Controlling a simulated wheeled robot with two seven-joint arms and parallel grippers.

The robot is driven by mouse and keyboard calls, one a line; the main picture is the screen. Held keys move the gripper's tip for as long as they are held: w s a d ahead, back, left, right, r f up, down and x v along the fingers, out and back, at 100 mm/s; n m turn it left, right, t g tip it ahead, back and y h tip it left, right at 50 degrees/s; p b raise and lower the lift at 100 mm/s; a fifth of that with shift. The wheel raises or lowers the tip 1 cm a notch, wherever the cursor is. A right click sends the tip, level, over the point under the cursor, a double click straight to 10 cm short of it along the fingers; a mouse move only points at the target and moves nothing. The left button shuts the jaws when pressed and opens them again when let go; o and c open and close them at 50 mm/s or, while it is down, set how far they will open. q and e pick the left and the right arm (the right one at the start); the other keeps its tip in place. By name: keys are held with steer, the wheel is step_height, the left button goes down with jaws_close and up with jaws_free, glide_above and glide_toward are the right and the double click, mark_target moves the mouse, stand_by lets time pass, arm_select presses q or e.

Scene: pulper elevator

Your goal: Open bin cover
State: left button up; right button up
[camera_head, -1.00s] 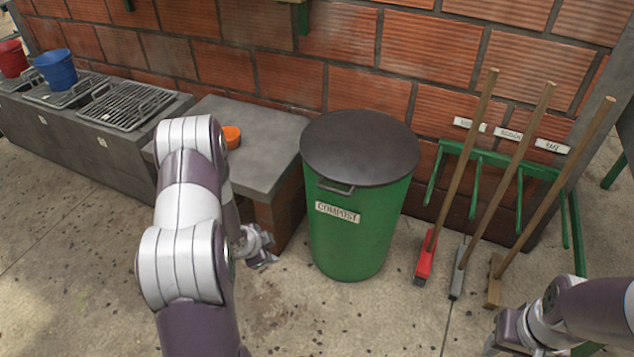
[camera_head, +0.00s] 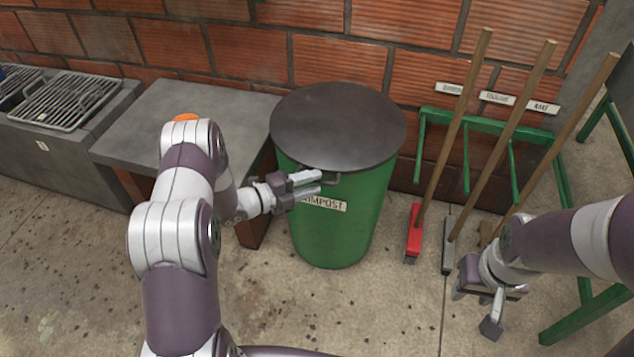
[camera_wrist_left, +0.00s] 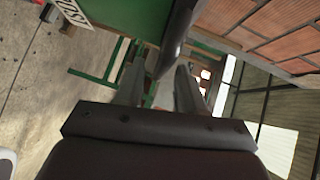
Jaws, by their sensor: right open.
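The green compost bin (camera_head: 345,225) stands on the floor with its round dark cover (camera_head: 338,125) lying shut on top. The cover's front handle (camera_head: 333,179) is partly hidden behind my left fingers. My left gripper (camera_head: 306,183) is open, its fingertips at the handle and just above the COMPOST label. In the left wrist view the fingers (camera_wrist_left: 160,85) stand apart, with the dark cover edge (camera_wrist_left: 176,35) showing between and beyond them. I cannot tell whether they touch the handle. My right gripper (camera_head: 476,308) is open and empty, low at the right.
A grey bench (camera_head: 205,105) with an orange object (camera_head: 186,118) stands left of the bin. Metal grates (camera_head: 65,100) are further left. A red-headed broom (camera_head: 413,235) and other long tools lean on a green rack (camera_head: 490,125) at right. A brick wall is behind.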

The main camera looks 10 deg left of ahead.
arm_select(q)
steer(key=shift+x, duration=1.1)
steer(key=shift+c, duration=0.3)
jaws_close()
steer(key=shift+r, duration=0.1)
